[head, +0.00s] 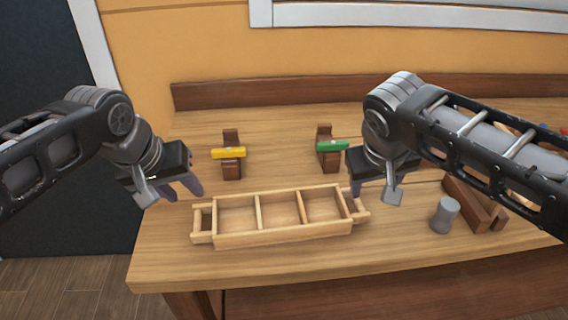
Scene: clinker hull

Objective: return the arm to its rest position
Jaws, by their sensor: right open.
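My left gripper (171,191) hangs at the left, over the table's left edge area, with its fingers apart and nothing between them. My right gripper (375,193) hangs just right of the wooden tray's right end, fingers apart and empty. Both arms are bent, and their forearms come in from the two sides of the head view.
An empty wooden tray (284,236) with compartments and end handles lies between the grippers. Behind it, wooden stands hold a yellow bar (229,153) and a green bar (333,146). A grey cylinder (445,214) and dark wooden blocks (470,206) lie right. The front table strip is clear.

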